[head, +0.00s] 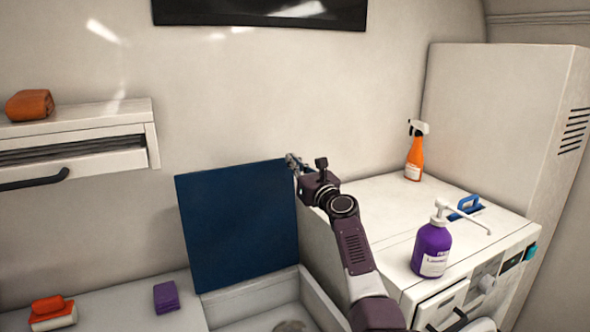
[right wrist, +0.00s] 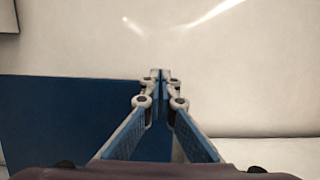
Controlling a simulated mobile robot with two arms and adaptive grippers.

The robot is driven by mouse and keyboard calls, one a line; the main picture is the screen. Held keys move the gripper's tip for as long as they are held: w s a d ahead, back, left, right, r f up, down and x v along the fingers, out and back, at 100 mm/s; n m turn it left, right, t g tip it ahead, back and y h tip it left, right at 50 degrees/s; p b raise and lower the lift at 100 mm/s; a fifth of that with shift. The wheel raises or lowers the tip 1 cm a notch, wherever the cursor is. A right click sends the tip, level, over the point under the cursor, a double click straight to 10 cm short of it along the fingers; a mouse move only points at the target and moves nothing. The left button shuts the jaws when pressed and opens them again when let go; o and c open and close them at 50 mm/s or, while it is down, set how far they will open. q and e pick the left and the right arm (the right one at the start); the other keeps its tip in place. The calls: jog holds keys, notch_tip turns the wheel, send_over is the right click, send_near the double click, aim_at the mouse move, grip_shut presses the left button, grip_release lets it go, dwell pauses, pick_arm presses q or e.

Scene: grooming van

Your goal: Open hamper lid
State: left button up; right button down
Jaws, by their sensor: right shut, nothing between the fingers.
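The hamper lid (head: 237,225) is a dark blue panel standing raised, near upright, at the back of the white hamper (head: 316,298). The hamper's opening shows below it, with something greyish partly in view inside. My right gripper (head: 291,159) is at the lid's upper right corner, its fingers shut with nothing between them. In the right wrist view the closed fingertips (right wrist: 160,74) point at the pale wall, and the blue lid (right wrist: 60,120) lies behind and left of them. I cannot tell whether they touch the lid. My left gripper is not in view.
Right of the hamper, a white cabinet (head: 375,212) holds an orange spray bottle (head: 414,158), a purple pump bottle (head: 431,250) and a blue-handled item (head: 465,207). A purple folded cloth (head: 166,296) and red-orange item (head: 52,308) lie left. A shelf (head: 80,135) juts out above.

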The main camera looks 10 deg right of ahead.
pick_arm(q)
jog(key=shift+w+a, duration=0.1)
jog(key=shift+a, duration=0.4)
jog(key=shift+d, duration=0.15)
